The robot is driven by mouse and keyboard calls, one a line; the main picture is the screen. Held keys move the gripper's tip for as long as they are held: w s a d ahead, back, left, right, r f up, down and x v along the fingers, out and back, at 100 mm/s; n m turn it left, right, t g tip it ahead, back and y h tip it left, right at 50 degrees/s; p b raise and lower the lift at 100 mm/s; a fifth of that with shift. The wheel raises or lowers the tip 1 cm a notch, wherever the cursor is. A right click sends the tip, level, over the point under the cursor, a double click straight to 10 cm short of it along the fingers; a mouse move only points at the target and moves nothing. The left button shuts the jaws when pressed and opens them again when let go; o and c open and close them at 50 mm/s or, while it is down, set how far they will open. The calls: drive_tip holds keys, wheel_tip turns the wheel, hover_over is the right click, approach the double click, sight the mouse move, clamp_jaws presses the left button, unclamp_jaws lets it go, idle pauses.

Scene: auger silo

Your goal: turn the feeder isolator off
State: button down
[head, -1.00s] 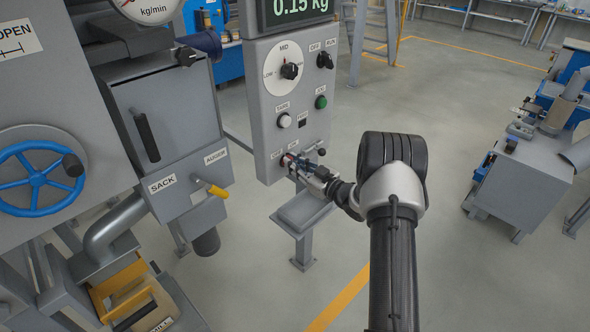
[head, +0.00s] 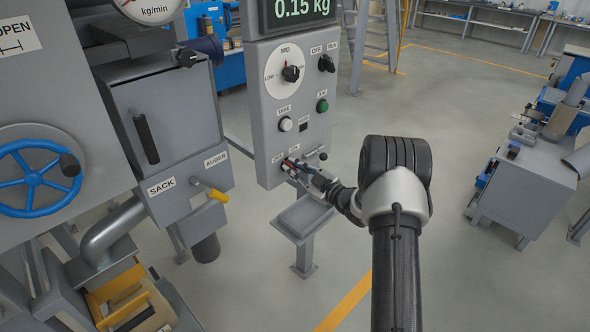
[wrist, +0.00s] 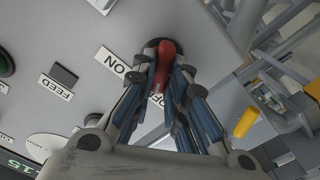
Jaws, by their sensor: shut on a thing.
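The feeder isolator is a red handle (wrist: 166,58) on a dark round base, low on the grey control panel (head: 259,110). In the wrist view it lies between my fingertips, its free end toward a label partly hidden behind my fingers. The ON label (wrist: 111,63) shows clear to its left. In the head view the OFF label (head: 277,158) and the ON label (head: 295,149) sit above the handle, which is mostly hidden. My gripper (head: 291,168) reaches the panel from the right; in the wrist view its fingers (wrist: 164,78) are shut on the red handle.
Above on the panel are a white button (head: 285,124), a green button (head: 322,105), a selector dial (head: 290,73) and a black knob (head: 326,63). A grey tray (head: 304,215) stands below my gripper. A yellow-handled lever (head: 218,195) is to the left.

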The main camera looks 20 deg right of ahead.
drive_tip(key=c, duration=1.6)
unclamp_jaws()
drive_tip(key=v, duration=1.2)
